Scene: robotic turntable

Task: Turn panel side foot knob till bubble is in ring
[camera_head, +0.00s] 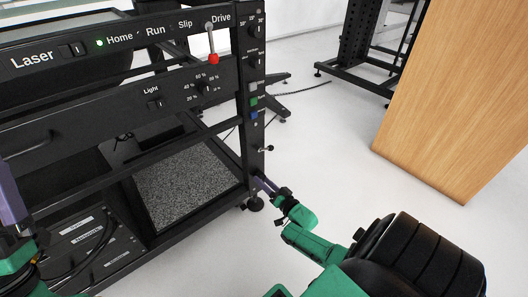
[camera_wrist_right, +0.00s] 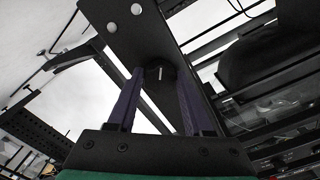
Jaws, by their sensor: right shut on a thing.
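The panel side foot knob (camera_wrist_right: 160,73) is dark and round with a pale line on it, seen between my right gripper's fingertips in the right wrist view. My right gripper (camera_head: 262,181) reaches in from the lower right to the lower end of the rack's side post and is shut on the knob. Its purple fingers lie on either side of the knob; in the head view they largely hide it. My left gripper (camera_head: 12,208) is at the left edge, partly cut off, its jaws unclear. I cannot make out a bubble or ring in either view.
The black rack (camera_head: 60,150) carries labelled panels, a red-tipped lever (camera_head: 213,57) and a speckled grey board (camera_head: 185,180). A black rack foot (camera_head: 255,203) stands close below my right fingers. A wooden panel (camera_head: 455,90) stands at right. White floor lies between.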

